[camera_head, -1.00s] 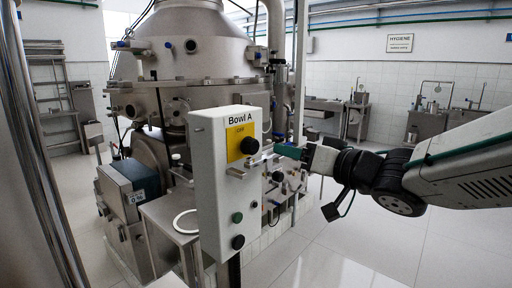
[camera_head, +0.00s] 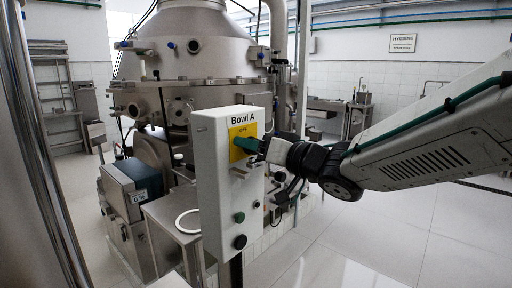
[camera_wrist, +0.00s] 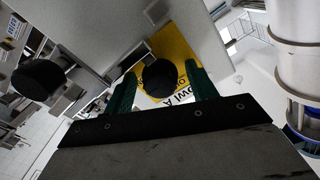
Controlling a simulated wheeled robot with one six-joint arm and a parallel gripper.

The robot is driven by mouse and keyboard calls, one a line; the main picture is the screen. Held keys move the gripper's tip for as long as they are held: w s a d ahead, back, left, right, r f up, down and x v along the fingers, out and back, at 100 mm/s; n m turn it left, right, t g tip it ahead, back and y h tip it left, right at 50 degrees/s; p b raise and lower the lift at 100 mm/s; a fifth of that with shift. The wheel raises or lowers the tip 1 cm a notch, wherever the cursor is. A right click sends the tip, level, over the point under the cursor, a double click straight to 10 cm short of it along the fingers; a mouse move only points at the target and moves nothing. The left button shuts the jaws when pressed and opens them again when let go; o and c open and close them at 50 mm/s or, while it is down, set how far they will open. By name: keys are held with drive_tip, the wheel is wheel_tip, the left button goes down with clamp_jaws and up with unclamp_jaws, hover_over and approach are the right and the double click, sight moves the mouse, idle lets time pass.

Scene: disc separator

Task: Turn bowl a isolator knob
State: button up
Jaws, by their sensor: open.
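The Bowl A isolator knob (camera_wrist: 160,79) is round and black and sits on a yellow plate (camera_wrist: 174,44). In the head view the yellow plate (camera_head: 240,131) is high on a pale upright control box (camera_head: 213,190) labelled "Bowl A"; the knob is hidden there behind my fingers. My gripper (camera_head: 246,145) reaches in from the right, its green fingers at the plate. In the wrist view my gripper (camera_wrist: 161,88) is open, with one green finger on each side of the knob. I cannot tell whether either finger touches it.
Lower on the box are a green button (camera_head: 239,217) and a black round control (camera_head: 239,242). A large steel separator (camera_head: 188,75) stands close behind the box. A steel table with a white ring (camera_head: 187,221) is at its left. The floor at front right is clear.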

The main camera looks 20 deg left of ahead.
drive_tip(key=c, duration=1)
drive_tip(key=n, duration=0.5)
drive_tip(key=shift+n, duration=0.4)
drive_tip(key=n, duration=0.5)
drive_tip(key=shift+n, duration=0.4)
drive_tip(key=o, duration=1)
